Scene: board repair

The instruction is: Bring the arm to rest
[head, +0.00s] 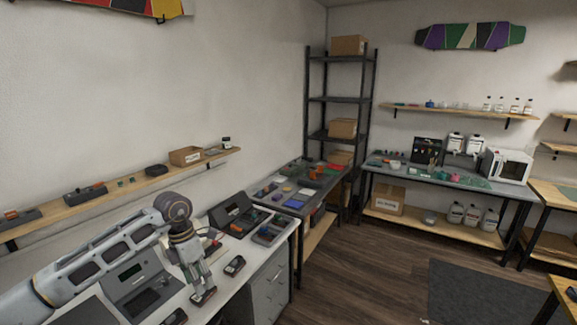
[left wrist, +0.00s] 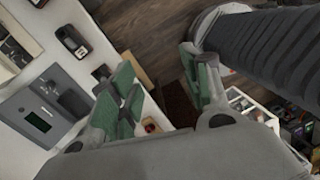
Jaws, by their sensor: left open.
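My left arm (head: 100,262) reaches in from the left over the white-topped desk (head: 262,226). My left gripper (head: 197,278) points downward above the desk, between a grey console with a small screen (head: 135,274) and a small dark handheld device (head: 235,265). In the left wrist view my left gripper (left wrist: 166,88) shows two green-padded fingers spread apart, with nothing between them. The desk top, the grey console (left wrist: 38,120) and the dark floor (left wrist: 150,35) lie beyond the fingers. My right gripper is in neither view.
A black open case (head: 232,208) and a tray of small parts (head: 270,232) stand at the desk's far end. A wall shelf (head: 130,188) runs above the desk. A dark bench (head: 300,190) and a shelving rack (head: 340,98) stand beyond.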

